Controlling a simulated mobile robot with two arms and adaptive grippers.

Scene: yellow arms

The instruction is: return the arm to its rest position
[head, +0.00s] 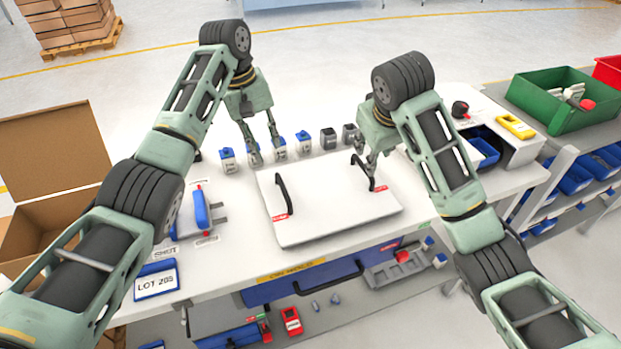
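My two arms look pale green and grey in the head view. My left gripper (265,158) points down above the far left part of the bench, among small blue-and-white bottles (228,161). Its two fingers are apart, with no object seen held between them. My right gripper (369,168) points down at the black right handle (361,171) of a white flat panel (335,205). Its fingers overlap the handle in the picture; whether they touch or clasp it cannot be told. The panel's left black handle (283,193) is free.
Small dark jars (328,138) stand behind the panel. A blue clamp-like tool (201,208) and a "LOT 285" sign (156,281) are on the left. An open cardboard box (50,215) stands far left. A green crate (556,100) and blue bins (570,176) are at right.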

